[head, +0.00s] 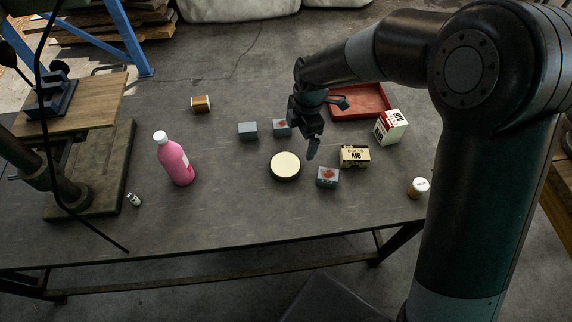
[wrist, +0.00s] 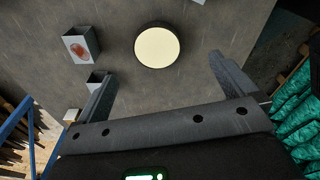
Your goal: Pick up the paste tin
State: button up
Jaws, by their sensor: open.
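A low round tin with a cream lid and dark sides, which I take for the paste tin (head: 285,166), sits flat on the grey workbench. In the wrist view the paste tin (wrist: 158,46) shows its whole lid, beyond and between my fingertips. My gripper (head: 312,148) is above the bench, a little right of and behind the tin in the head view. In the wrist view my gripper (wrist: 160,72) is open, with nothing between its fingers. The fingers look apart from the tin.
Near the tin stand a red-marked grey box (head: 327,179), another such box (head: 282,128), a plain grey box (head: 248,131) and an M8 carton (head: 355,156). A pink bottle (head: 175,162) stands left, a red tray (head: 358,101) behind. The bench in front of the tin is clear.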

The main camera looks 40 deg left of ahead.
notch_tip(320, 180, down, 2)
jog(key=s+a+n, duration=0.1)
jog(key=s+a, duration=0.1)
send_over(285, 164)
jog(key=shift+n+g, duration=0.3)
jog(key=f, duration=0.4)
jog(key=shift+w+d+f, duration=0.35)
jog(key=shift+d+f, duration=0.05)
jog(key=shift+s+a+f, duration=0.1)
jog(key=shift+a+f, duration=0.1)
jog(key=shift+f, duration=1.35)
jog(key=shift+s+a+f, duration=0.1)
jog(key=shift+a+f, duration=0.05)
jog(key=shift+f, duration=1.4)
jog(key=shift+r, duration=0.1)
jog(key=c, duration=1.1)
